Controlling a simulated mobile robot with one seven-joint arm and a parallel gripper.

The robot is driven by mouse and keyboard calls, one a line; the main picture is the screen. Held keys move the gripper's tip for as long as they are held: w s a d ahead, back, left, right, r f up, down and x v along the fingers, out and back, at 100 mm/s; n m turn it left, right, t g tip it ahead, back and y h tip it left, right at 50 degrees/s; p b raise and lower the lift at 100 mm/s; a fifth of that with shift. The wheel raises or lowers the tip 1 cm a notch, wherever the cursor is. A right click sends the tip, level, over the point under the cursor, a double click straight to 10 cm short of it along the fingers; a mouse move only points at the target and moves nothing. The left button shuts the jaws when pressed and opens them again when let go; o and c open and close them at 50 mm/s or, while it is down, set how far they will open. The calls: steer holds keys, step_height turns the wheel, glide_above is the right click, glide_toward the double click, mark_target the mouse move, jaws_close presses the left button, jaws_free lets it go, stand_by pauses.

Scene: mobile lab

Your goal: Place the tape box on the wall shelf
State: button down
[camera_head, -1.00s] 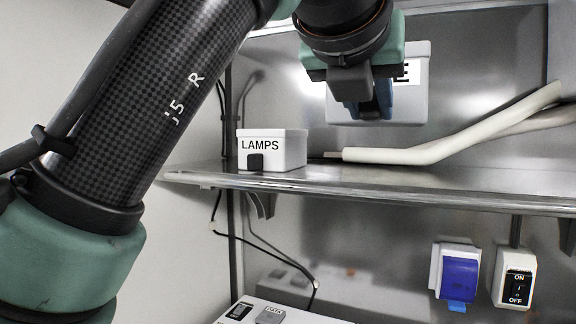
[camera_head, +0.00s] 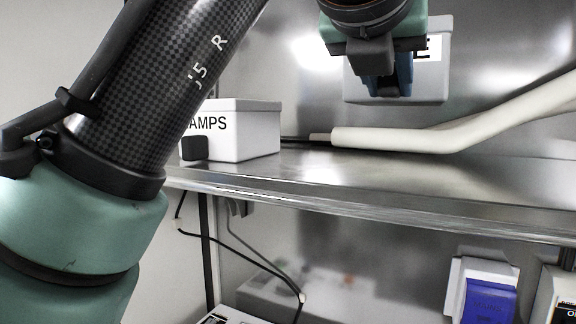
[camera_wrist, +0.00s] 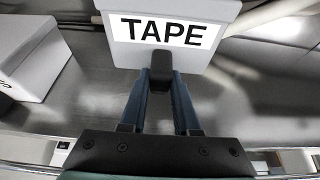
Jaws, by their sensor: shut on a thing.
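The tape box (camera_wrist: 215,12) is a white box with a black "TAPE" label. In the wrist view it fills the top middle, and my gripper (camera_wrist: 160,82) is shut on the dark knob on its front. In the head view the tape box (camera_head: 440,85) hangs above the wall shelf (camera_head: 330,172), partly hidden by my gripper (camera_head: 388,90). The shelf is a shiny metal board with a rounded front edge. The box appears tilted in my grip and apart from the shelf surface.
A white lamps box (camera_head: 245,140) stands on the shelf at left, and shows in the wrist view (camera_wrist: 38,65). A pale bent tube (camera_head: 400,140) lies across the shelf's back right. A blue-covered socket (camera_head: 488,300) is below. Shelf space between the lamps box and front right is clear.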

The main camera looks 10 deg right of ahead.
mark_target(383, 181)
step_height(383, 181, down, 9)
steer(key=b, duration=0.9)
steer(key=shift+r, duration=0.1)
steer(key=shift+s, duration=0.1)
steer(key=c, duration=1.1)
jaws_free()
steer(key=shift+f, duration=0.25)
steer(key=o, duration=0.5)
steer(key=shift+c, duration=0.2)
